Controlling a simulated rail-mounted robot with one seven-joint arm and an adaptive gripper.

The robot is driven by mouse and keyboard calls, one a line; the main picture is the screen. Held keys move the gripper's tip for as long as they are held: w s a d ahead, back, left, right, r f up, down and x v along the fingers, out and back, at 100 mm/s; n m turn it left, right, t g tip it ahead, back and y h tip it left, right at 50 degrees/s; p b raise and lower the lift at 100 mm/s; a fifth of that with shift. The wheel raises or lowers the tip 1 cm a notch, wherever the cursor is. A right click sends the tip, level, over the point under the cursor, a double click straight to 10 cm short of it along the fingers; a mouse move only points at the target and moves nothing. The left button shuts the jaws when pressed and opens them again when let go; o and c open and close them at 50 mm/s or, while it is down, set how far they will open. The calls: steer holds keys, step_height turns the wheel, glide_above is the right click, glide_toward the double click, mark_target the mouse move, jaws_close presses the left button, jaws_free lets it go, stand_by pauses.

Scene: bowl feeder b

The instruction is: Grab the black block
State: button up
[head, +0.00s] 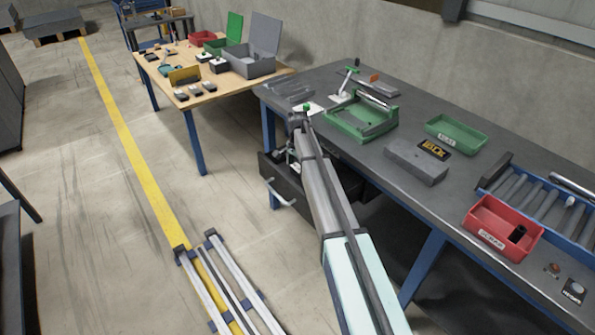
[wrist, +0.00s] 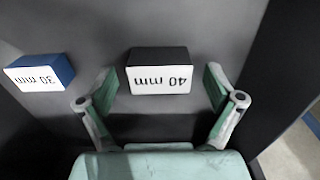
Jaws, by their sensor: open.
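The black block (wrist: 158,56) lies in the upper middle of the wrist view, with a white face reading "40 mm" upside down. My gripper (wrist: 160,84) is open, with one green-padded finger to the left of the block and one to the right. Small gaps show between each finger and the block. In the head view my arm reaches to the open dark drawer (head: 283,184) under the grey workbench; the block cannot be made out there.
A blue block (wrist: 40,72) marked "30 mm" lies left of the left finger. A dark drawer wall (wrist: 262,75) rises on the right. The grey workbench (head: 330,82) carries a green fixture (head: 362,125), a green tray (head: 456,134) and a red bin (head: 500,228).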

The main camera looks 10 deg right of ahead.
steer(key=shift+f, duration=0.3)
steer(key=c, duration=1.6)
steer(key=shift+r, duration=0.1)
